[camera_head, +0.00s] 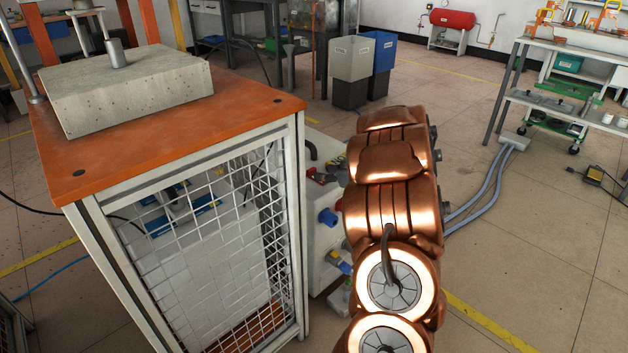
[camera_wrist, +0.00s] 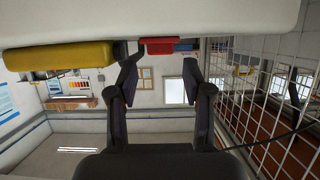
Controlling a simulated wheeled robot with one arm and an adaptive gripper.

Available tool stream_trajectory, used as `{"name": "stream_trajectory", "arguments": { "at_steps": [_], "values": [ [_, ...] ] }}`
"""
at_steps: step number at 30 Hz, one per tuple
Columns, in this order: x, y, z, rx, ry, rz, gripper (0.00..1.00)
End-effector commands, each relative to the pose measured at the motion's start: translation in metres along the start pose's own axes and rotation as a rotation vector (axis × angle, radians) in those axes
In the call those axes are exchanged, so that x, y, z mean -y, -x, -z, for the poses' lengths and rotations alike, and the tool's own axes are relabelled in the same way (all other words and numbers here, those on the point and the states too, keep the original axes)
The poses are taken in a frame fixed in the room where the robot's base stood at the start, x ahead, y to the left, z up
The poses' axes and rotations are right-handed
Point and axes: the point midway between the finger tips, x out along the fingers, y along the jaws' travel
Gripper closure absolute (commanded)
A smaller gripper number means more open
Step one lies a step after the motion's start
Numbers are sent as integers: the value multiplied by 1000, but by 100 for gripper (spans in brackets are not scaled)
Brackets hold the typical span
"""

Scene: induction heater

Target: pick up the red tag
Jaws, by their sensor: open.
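In the wrist view a small flat red piece, which looks like the red tag (camera_wrist: 158,45), sits at the edge of a pale surface (camera_wrist: 150,18). My gripper (camera_wrist: 162,72) is open, with its two dark fingers apart. The red piece shows between and beyond the fingertips, nearer the left one, and I see no clear contact. In the head view a small red thing (camera_head: 321,178) lies on the white unit (camera_head: 318,245) beside the cage; I cannot tell if it is the same piece. My gripper is hidden behind my copper-coloured arm there.
A yellow bar (camera_wrist: 60,55) lies left of my fingers, and a wire mesh (camera_wrist: 255,105) stands close on the right. In the head view the orange-topped caged cabinet (camera_head: 245,108) is left of my arm. Blue connectors (camera_head: 327,217) stick out of the white unit.

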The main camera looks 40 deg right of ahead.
Motion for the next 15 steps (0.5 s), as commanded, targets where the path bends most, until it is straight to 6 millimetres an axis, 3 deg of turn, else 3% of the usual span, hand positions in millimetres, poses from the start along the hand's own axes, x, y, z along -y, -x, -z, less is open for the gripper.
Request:
{"name": "stream_trajectory", "arguments": {
  "at_steps": [15],
  "values": [
    [0, -53, 2, 0, 2, -3, 50]
  ]
}}
